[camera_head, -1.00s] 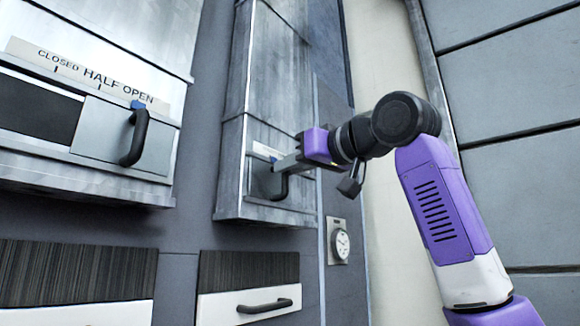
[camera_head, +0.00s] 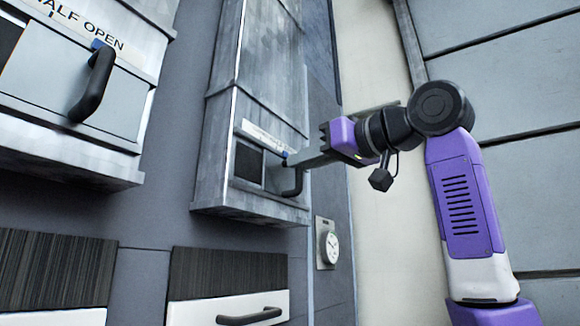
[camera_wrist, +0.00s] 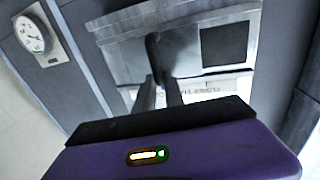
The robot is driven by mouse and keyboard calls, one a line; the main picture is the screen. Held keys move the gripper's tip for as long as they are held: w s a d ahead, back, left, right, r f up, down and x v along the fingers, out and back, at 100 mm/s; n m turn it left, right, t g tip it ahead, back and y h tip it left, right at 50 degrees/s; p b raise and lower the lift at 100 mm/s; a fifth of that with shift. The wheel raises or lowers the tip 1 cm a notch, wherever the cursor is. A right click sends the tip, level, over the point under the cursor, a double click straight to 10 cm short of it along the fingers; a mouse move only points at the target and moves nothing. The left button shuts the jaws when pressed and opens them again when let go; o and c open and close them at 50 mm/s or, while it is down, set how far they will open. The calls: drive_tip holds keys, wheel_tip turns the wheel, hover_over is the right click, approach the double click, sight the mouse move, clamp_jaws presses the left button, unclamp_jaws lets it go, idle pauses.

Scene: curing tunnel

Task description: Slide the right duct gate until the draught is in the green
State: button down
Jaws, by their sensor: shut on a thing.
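The right duct gate (camera_head: 274,177) is a grey plate low on the right-hand metal duct, with a dark upright handle (camera_head: 293,182). It stands to the right in its frame, and a dark opening (camera_head: 248,163) shows at its left. My gripper (camera_head: 290,161) is shut on the handle. In the wrist view, my gripper's two fingers (camera_wrist: 160,90) reach the handle (camera_wrist: 153,50), with the dark opening (camera_wrist: 224,44) beside it. A round white gauge (camera_head: 329,243) hangs below right of the duct and also shows in the wrist view (camera_wrist: 31,35). Its needle and coloured zones are too small to read.
A left duct gate (camera_head: 105,90) with a black handle is at the upper left, under a label reading "HALF OPEN". Below are white drawer fronts, one with a dark handle (camera_head: 249,316). A pale wall (camera_head: 360,60) and grey panels stand at the right.

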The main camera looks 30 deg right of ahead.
drive_tip(key=c, duration=1.5)
unclamp_jaws()
drive_tip(key=shift+o, duration=0.2)
drive_tip(key=b+v, duration=0.3)
drive_tip(key=v, duration=0.4)
drive_tip(key=shift+s, duration=0.35)
drive_tip(key=shift+d, duration=0.1)
